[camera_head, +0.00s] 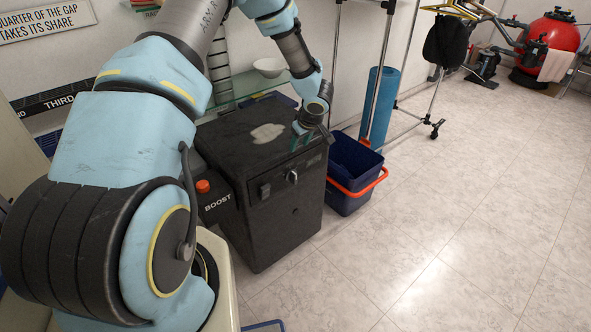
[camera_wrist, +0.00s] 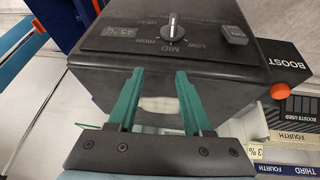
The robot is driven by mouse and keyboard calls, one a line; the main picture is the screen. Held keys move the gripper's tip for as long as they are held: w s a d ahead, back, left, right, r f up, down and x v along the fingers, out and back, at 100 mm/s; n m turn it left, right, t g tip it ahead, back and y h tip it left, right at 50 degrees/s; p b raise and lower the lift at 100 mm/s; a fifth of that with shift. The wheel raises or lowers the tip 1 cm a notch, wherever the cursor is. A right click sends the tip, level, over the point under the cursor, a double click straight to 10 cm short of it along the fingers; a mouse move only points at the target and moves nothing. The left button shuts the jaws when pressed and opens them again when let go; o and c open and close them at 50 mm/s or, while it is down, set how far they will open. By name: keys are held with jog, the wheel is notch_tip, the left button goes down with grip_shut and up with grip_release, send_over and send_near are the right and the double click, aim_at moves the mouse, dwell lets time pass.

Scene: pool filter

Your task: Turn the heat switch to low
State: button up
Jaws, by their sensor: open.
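The heat switch (camera_head: 292,177) is a small round knob on the front of a black heater box (camera_head: 288,221). In the wrist view the knob (camera_wrist: 173,24) has a white line that seems to lie along the MID mark, with HIGH and LOW on either side. My gripper (camera_wrist: 154,78) is open, its two green fingers apart with nothing between them. The fingertips are short of the knob and apart from it. In the head view the gripper is small and partly hidden by my wrist, above the box's right top edge.
A square button (camera_wrist: 233,33) and a 45 °C display (camera_wrist: 119,32) flank the knob. A BOOST box with a red button (camera_head: 203,186) stands left of the heater. A blue bucket (camera_head: 352,166) with a red handle stands right. The floor in front is clear.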

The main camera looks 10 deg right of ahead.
aim_at(295, 174)
jog(key=shift+n+g+y, duration=0.3)
jog(key=shift+g+y, duration=0.1)
jog(key=shift+g, duration=0.2)
jog(key=f, duration=0.4)
jog(key=f+p, duration=0.1)
jog(key=f, duration=0.3)
jog(key=w+a+f, duration=0.1)
jog(key=f, duration=0.4)
jog(key=shift+w+f+p, duration=0.1)
jog(key=shift+p, duration=0.3)
jog(key=shift+c, duration=0.2)
grip_shut()
